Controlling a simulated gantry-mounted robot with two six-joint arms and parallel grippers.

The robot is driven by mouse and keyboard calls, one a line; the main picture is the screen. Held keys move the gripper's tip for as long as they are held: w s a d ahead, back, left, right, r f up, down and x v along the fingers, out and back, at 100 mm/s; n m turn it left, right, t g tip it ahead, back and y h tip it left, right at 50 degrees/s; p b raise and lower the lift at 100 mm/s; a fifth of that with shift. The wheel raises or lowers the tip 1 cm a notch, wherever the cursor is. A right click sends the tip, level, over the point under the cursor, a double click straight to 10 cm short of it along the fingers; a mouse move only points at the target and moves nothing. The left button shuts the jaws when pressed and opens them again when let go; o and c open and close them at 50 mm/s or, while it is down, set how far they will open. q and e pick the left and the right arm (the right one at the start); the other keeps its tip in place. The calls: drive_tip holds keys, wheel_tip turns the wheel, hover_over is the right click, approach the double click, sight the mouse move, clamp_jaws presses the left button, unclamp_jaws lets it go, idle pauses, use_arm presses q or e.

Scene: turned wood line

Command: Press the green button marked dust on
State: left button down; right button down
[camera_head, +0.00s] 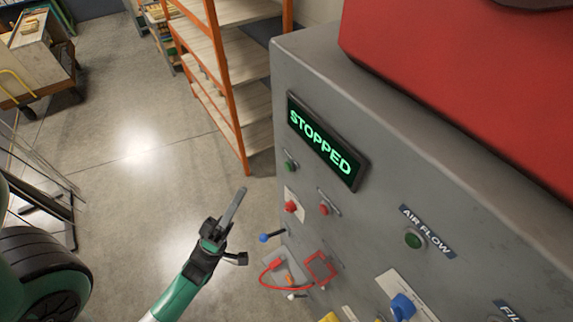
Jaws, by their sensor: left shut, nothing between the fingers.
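A grey machine cabinet (300,62) fills the right side. On its front panel is a small green button (290,166), just below the left end of a display (326,142) reading STOPPED. The label by this button is too small to read. A larger green round fitting (413,239) sits beside the AIR FLOW label. My left gripper (239,193) is shut and empty. It is left of and below the small green button in the picture, apart from the panel. My right gripper is out of view.
Red buttons (291,206) and (324,209), a blue-tipped lever (264,238), a red-framed part with a red cable (320,268) and a blue knob (402,306) are on the panel. An orange-framed shelf (228,88) stands behind.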

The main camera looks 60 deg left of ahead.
use_arm(q)
drive_tip(key=w+a+b, duration=0.1)
drive_tip(key=w, duration=0.7)
drive_tip(key=shift+w+a+b, duration=0.15)
drive_tip(key=shift+w+b, duration=0.2)
drive_tip(key=shift+b, duration=0.05)
idle(1.6)
drive_tip(key=shift+w, duration=0.4)
drive_tip(key=shift+w+a+b, duration=0.1)
drive_tip(key=shift+w+b, duration=0.25)
drive_tip(key=shift+b, duration=0.05)
idle(0.5)
idle(0.3)
drive_tip(key=shift+s, duration=0.75)
drive_tip(key=shift+s+d+p, duration=0.25)
drive_tip(key=shift+s+p, duration=0.05)
drive_tip(key=shift+s, duration=0.95)
drive_tip(key=shift+s+d+p, duration=0.2)
drive_tip(key=shift+s+p, duration=0.05)
drive_tip(key=shift+s, duration=1)
